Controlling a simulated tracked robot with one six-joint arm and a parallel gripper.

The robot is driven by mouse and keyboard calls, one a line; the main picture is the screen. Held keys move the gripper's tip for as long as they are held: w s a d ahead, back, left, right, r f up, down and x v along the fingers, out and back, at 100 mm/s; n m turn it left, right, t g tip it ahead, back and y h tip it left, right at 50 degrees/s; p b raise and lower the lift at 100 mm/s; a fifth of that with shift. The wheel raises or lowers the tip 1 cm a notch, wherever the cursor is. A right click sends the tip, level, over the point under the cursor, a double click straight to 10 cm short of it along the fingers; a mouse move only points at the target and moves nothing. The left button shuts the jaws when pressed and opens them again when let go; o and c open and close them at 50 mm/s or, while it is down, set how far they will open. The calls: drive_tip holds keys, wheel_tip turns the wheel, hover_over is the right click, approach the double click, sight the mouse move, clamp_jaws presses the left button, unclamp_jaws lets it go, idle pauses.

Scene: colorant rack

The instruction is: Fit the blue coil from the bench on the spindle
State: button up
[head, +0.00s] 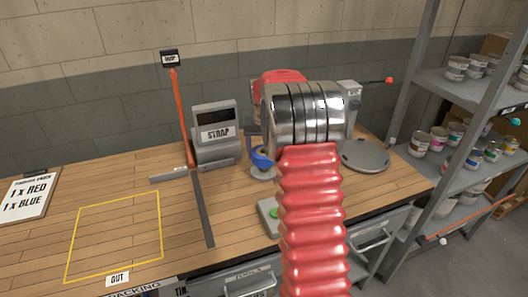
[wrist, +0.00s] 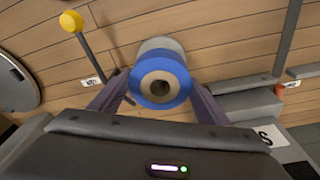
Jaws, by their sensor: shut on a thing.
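The blue coil (head: 263,160) is in the middle of the head view, just right of the box marked STRAP. In the wrist view the coil (wrist: 178,72) faces me end-on, with a brown core and a dark hole. My gripper (wrist: 160,84) is shut on it, one dark finger on each side. A pale grey round piece (wrist: 158,44) shows behind the coil, and a grey round base (head: 263,174) shows under it in the head view. I cannot tell whether they touch the coil. I cannot make out the spindle clearly; my arm hides part of this area.
The STRAP box (head: 217,133) stands close left of the coil, by an orange lever (head: 181,115). A round grey plate (head: 365,155) lies to the right. A yellow-knobbed lever (wrist: 72,22) stands near the coil. The yellow-outlined bench area (head: 115,235) is clear. Shelves of cans stand at right.

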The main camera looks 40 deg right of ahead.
sight(264, 170)
drive_tip(key=shift+f, duration=2.3)
idle(0.5)
drive_tip(key=o, duration=1.3)
drive_tip(key=shift+c, duration=0.2)
drive_tip(key=r, duration=0.4)
drive_tip(key=s+a+r, duration=0.1)
drive_tip(key=r, duration=0.8)
drive_tip(key=shift+s+a+r, duration=0.15)
drive_tip(key=shift+s+r, duration=0.1)
drive_tip(key=shift+s, duration=0.05)
